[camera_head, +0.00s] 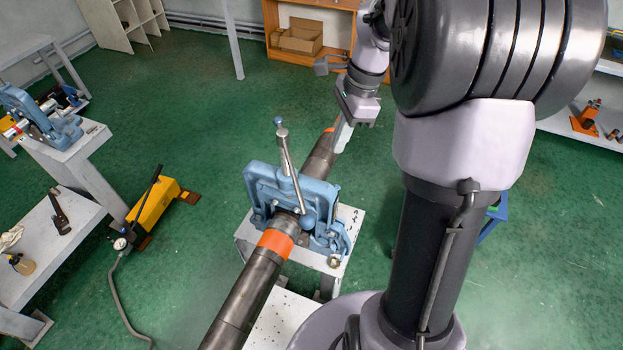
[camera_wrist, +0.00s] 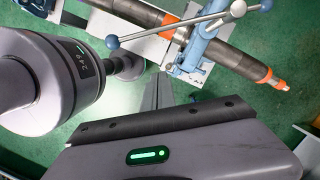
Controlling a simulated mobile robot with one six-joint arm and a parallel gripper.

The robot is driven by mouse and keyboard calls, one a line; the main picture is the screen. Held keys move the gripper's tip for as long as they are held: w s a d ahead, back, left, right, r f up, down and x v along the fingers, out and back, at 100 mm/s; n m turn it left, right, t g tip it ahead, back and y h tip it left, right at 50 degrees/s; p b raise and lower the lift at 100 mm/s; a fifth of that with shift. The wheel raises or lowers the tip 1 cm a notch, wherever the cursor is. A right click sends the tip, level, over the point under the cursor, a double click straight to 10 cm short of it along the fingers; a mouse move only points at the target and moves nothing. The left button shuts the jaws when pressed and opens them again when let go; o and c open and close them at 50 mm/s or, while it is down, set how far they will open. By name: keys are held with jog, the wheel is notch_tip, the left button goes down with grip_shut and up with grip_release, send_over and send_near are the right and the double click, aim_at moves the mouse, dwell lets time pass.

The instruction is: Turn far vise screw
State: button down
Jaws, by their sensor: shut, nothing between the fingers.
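A blue pipe vise (camera_head: 265,188) stands on a white stand in the middle of the head view, clamped around a long dark pipe. Its screw carries a silver handle bar (camera_head: 289,168) with a ball end, tilted up out of the vise. In the wrist view the same vise (camera_wrist: 205,45) is at the upper right. Its handle bar (camera_wrist: 165,30) lies slantwise there with a ball at each end. My gripper (camera_head: 342,145) is shut and empty, pointing down beyond and to the right of the vise. Its fingers (camera_wrist: 158,92) are apart from the bar in the wrist view.
The dark pipe (camera_head: 240,305) with orange bands runs from the near edge through the vise. A second blue vise (camera_head: 45,122) sits on a bench at the left. A yellow hand pump (camera_head: 155,205) with a hose lies on the green floor. Shelves with cardboard boxes (camera_head: 301,38) stand behind.

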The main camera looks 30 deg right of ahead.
jog(key=w+a+f, duration=0.2)
jog(key=a+f, duration=0.4)
jog(key=f, duration=0.4)
jog(key=shift+a+f, duration=0.25)
jog(key=shift+a, duration=0.15)
jog(key=shift+w, duration=0.1)
jog(key=a, duration=0.2)
jog(key=w+a+b, duration=0.1)
jog(key=a, duration=0.1)
jog(key=shift+a, duration=0.1)
